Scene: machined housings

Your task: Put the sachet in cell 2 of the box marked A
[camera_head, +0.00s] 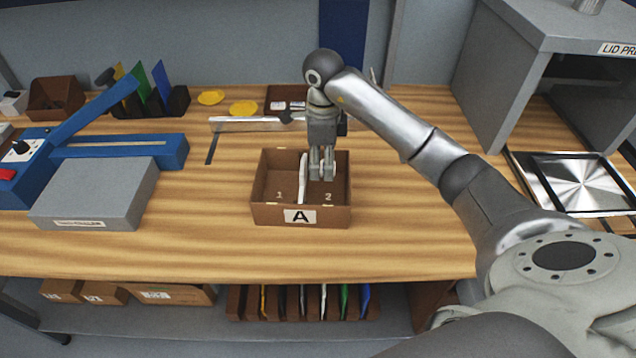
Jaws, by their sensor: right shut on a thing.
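The brown box marked A (301,214) stands on the wooden table, with cell 1 on the left and cell 2 on the right. A thin white upright piece (303,180) stands between the two cells. My right gripper (322,178) points down into cell 2, near its back and close to the white piece. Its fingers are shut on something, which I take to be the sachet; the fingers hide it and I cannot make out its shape. My left gripper is not in view.
A grey block (95,193) and a blue sealer-like device (110,148) stand at left. Yellow discs (243,108) lie at the back. A grey press housing (510,70) and metal plate (575,182) are at right.

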